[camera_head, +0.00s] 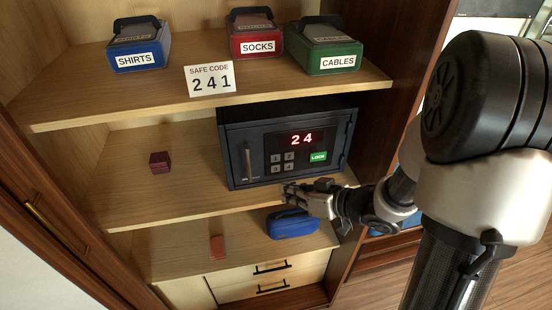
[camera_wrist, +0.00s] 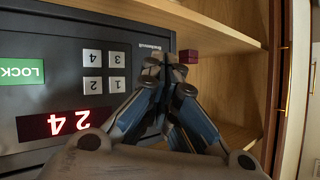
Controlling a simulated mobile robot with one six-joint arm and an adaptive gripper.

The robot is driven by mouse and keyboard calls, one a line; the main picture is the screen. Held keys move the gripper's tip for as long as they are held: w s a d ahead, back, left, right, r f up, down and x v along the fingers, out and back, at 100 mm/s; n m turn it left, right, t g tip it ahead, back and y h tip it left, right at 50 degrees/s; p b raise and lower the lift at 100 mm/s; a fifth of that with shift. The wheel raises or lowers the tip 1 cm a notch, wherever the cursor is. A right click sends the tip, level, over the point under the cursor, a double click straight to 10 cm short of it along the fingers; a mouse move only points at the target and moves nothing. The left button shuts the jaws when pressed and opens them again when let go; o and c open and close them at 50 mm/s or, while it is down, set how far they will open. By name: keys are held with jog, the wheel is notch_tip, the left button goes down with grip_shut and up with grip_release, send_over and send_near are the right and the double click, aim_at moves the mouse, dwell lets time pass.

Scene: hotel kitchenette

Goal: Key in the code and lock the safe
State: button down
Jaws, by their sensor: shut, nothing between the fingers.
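The dark safe (camera_head: 235,150) stands on the middle shelf, and its door looks closed. Its red display (camera_head: 301,139) reads 24, also seen upside down in the wrist view (camera_wrist: 67,122). Keys 1 to 4 form a small keypad (camera_head: 283,163) below the display, with a green LOCK button (camera_head: 318,157) to their right. The wrist view shows key 1 (camera_wrist: 117,84) and the LOCK button (camera_wrist: 20,71) clearly. A card (camera_head: 211,78) reads SAFE CODE 241. My gripper (camera_head: 287,190) is shut and empty, low in front of the safe. Its fingertips (camera_wrist: 165,65) appear beside the keypad, not on a key.
Blue SHIRTS (camera_head: 137,60), red SOCKS (camera_head: 257,47) and green CABLES (camera_head: 338,62) boxes stand on the upper shelf. A dark red box (camera_head: 159,162) sits left of the safe. A blue pouch (camera_head: 292,224) and an orange-brown block (camera_head: 217,247) are below.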

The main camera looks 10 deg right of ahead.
send_near(267, 166)
jog(key=a+f, duration=0.2)
jog(key=shift+w+a+p, duration=0.1)
jog(key=shift+w+p, duration=0.25)
jog(key=shift+w, duration=0.35)
dwell(0.9)
jog(key=shift+w+p, duration=0.4)
jog(key=shift+w+p, duration=0.3)
jog(key=shift+w, duration=0.05)
dwell(0.5)
dwell(0.4)
jog(key=shift+s, duration=0.75)
jog(key=shift+s, duration=0.15)
